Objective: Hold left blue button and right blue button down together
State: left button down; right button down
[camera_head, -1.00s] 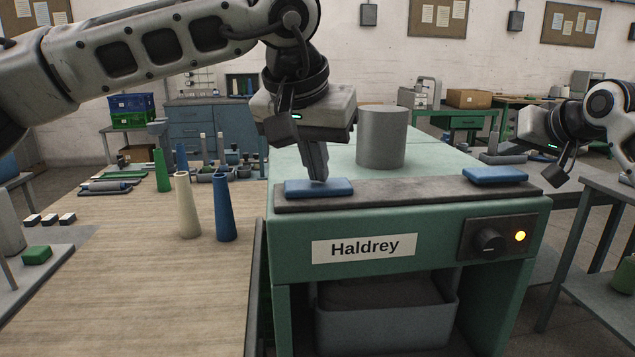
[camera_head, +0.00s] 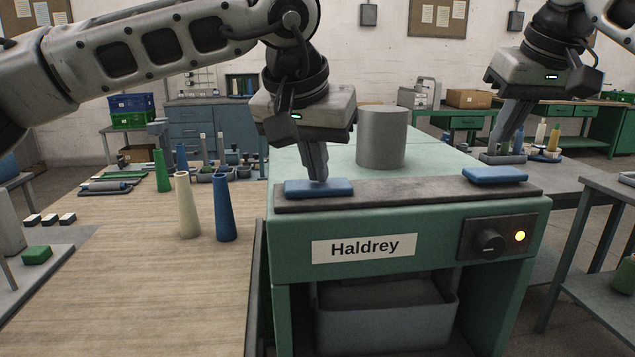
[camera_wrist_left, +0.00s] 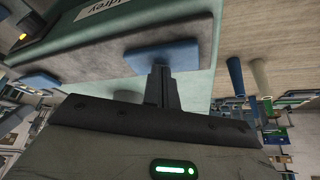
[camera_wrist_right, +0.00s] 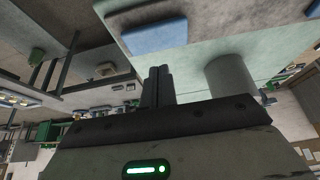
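The left blue button (camera_head: 305,189) is a flat blue block on the dark strip along the green machine's front. My left gripper (camera_head: 319,180) is shut and empty, its fingertips at the button's top; I cannot tell whether it is pressed down. The left wrist view shows the fingers (camera_wrist_left: 160,70) over the edge of that button (camera_wrist_left: 150,54). The right blue button (camera_head: 495,174) sits at the strip's other end. My right gripper (camera_head: 492,153) is shut and empty, its tips above that button with a gap. The right wrist view shows this button (camera_wrist_right: 154,37) beyond the fingers (camera_wrist_right: 158,72).
A grey cylinder (camera_head: 382,138) stands on the machine top between the arms. The machine front has a dark knob (camera_head: 488,243) and a lit yellow lamp (camera_head: 520,236). A blue cone (camera_head: 224,212) and a cream cone (camera_head: 186,208) stand on the wooden table left.

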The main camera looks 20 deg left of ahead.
aim_at(493, 169)
pick_arm(q)
jog(key=shift+f, duration=0.1)
pick_arm(e)
jog(key=shift+f, duration=0.85)
jog(key=shift+f, duration=0.1)
dwell(1.2)
